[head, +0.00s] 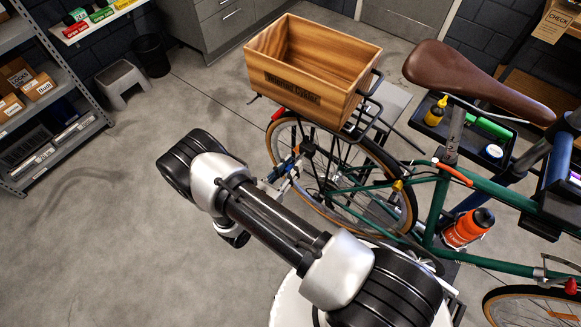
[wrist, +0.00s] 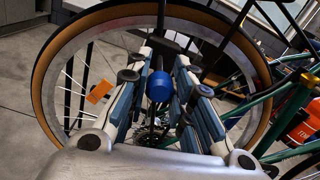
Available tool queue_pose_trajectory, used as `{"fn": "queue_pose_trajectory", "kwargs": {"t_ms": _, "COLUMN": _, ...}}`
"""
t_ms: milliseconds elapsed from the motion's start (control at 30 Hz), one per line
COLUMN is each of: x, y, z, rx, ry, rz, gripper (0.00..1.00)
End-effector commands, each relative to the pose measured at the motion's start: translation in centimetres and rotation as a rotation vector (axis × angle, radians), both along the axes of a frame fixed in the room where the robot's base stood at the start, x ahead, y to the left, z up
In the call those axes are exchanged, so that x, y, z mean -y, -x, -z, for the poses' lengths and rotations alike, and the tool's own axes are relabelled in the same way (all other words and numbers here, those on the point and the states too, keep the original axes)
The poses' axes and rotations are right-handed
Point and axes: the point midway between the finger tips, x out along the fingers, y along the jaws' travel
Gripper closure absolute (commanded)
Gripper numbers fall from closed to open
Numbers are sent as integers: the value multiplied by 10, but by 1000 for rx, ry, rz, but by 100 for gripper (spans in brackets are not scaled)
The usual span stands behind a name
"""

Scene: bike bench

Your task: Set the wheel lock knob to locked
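A round blue knob (wrist: 159,86) shows in the wrist view in front of the rear wheel (wrist: 60,62); I take it as the wheel lock knob. My gripper (wrist: 160,78) has its two blue-padded fingers apart, one on each side of the knob, with narrow gaps showing. I cannot tell how deep the knob sits between the pads. In the head view my gripper (head: 298,158) points at the rear wheel (head: 405,190), beside its spokes. The knob's lock marking is not readable. An orange tag (wrist: 99,91) sits by the spokes, left of my fingers.
A wooden crate (head: 315,62) sits on the rear rack above my gripper. The green frame (head: 437,205), brown saddle (head: 478,82) and orange bottle (head: 468,228) are to the right. A tool tray (head: 465,125) stands behind.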

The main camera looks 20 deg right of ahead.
Motion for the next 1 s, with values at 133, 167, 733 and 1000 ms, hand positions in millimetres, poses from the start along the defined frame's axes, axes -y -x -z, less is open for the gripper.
{"fn": "queue_pose_trajectory", "kwargs": {"t_ms": 133, "x": 0, "y": 0, "z": 0, "rx": 0, "ry": 0, "rz": 0, "gripper": 91}}
{"fn": "queue_pose_trajectory", "kwargs": {"t_ms": 167, "x": 0, "y": 0, "z": 0, "rx": 0, "ry": 0, "rz": 0, "gripper": 93}}
{"fn": "queue_pose_trajectory", "kwargs": {"t_ms": 733, "x": 1, "y": -1, "z": 0, "rx": 0, "ry": 0, "rz": 1, "gripper": 100}}
{"fn": "queue_pose_trajectory", "kwargs": {"t_ms": 1000, "x": 26, "y": -18, "z": 1, "rx": -3, "ry": -2, "rz": 0, "gripper": 100}}
